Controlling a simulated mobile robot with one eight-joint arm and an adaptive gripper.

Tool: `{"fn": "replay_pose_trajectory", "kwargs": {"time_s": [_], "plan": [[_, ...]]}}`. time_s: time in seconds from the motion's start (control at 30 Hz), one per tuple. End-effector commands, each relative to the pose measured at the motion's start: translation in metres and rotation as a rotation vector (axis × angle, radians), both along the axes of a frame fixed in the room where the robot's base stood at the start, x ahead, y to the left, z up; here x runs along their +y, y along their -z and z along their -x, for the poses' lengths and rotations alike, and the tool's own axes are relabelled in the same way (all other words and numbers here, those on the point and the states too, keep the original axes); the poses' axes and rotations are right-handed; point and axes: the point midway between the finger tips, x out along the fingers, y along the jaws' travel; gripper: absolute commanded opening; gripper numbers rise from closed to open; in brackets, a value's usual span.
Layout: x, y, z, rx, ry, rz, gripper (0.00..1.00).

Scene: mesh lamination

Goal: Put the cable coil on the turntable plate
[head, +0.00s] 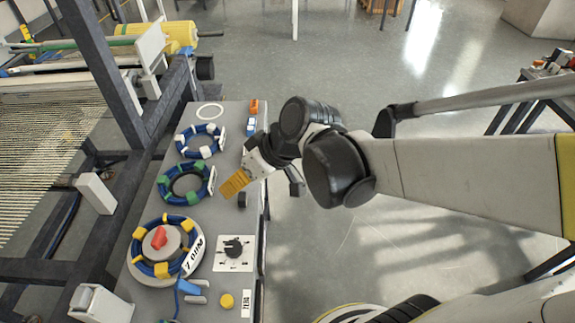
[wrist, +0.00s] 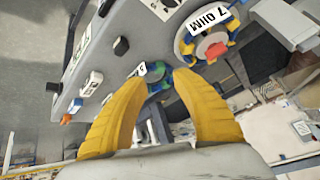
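A blue cable coil with yellow clips (head: 139,255) lies on a round pale turntable plate (head: 134,274), around a red knob (head: 158,238). A "7 OHM" label (head: 194,255) is beside it. The wrist view also shows this coil (wrist: 189,37). Two other blue coils lie farther along the table, one with green clips (head: 208,190) and one with white clips (head: 181,141). My gripper (head: 230,187) is above the table's right side, right of the green-clipped coil. Its yellow fingers are apart with nothing between them (wrist: 160,84); the green-clipped coil (wrist: 157,72) shows beyond the fingertips, partly hidden.
The grey table (head: 226,212) carries a dial panel (head: 234,253), a black block (head: 242,200), a yellow button (head: 227,301) and a blue clamp-like part (head: 187,287). A white ring (head: 210,105) lies empty at the far end. A dark frame (head: 106,73) stands along the left.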

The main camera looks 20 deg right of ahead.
Motion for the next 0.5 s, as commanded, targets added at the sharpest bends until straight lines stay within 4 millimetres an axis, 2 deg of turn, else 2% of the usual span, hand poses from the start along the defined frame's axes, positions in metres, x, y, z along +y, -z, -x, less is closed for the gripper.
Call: {"fn": "replay_pose_trajectory", "kwargs": {"time_s": [0.1, 0.3, 0.5], "plan": [[-0.038, -0.015, 0.027, 0.013, 0.201, 0.081, 0.33], [-0.09, -0.032, 0.062, -0.025, 0.474, 0.164, 0.33], [-0.112, -0.04, 0.076, -0.059, 0.587, 0.186, 0.33]]}}
